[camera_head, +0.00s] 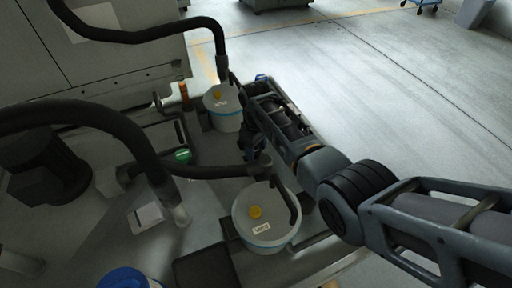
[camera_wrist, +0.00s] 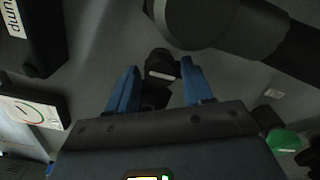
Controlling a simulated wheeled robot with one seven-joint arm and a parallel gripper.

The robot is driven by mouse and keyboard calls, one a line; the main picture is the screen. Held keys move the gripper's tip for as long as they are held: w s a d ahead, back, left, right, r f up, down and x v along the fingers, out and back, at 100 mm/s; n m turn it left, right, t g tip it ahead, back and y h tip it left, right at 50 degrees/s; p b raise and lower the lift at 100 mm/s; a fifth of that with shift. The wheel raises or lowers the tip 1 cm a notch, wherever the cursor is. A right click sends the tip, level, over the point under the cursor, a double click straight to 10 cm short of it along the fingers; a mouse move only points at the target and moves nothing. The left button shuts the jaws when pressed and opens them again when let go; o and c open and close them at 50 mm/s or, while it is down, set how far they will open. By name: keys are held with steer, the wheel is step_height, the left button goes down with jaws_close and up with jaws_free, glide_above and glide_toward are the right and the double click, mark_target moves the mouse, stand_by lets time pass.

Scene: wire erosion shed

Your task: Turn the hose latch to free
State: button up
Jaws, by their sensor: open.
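In the wrist view a small dark piece with a pale face (camera_wrist: 161,74) stands between the two blue fingers of my gripper (camera_wrist: 158,68). It looks like the hose latch, but I cannot be sure. The fingers are apart on either side of it, and I cannot tell whether they touch it. A thick black hose with a wide round end (camera_wrist: 200,22) lies just beyond the fingertips. In the head view my gripper (camera_head: 250,148) points down beside the hose end (camera_head: 257,166). The latch itself is hidden there, and its setting cannot be read.
A white drum with a yellow cap (camera_head: 262,232) stands in front of my gripper, and another white drum (camera_head: 222,112) stands behind it. A green cap (camera_head: 183,156) is to the left. A thick black hose (camera_head: 120,128) arches at left. Open floor (camera_head: 400,90) lies to the right.

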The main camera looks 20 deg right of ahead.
mark_target(256, 151)
step_height(256, 151, up, 8)
steer(key=shift+f+p, duration=0.15)
steer(key=shift+p, duration=0.2)
stand_by(0.4)
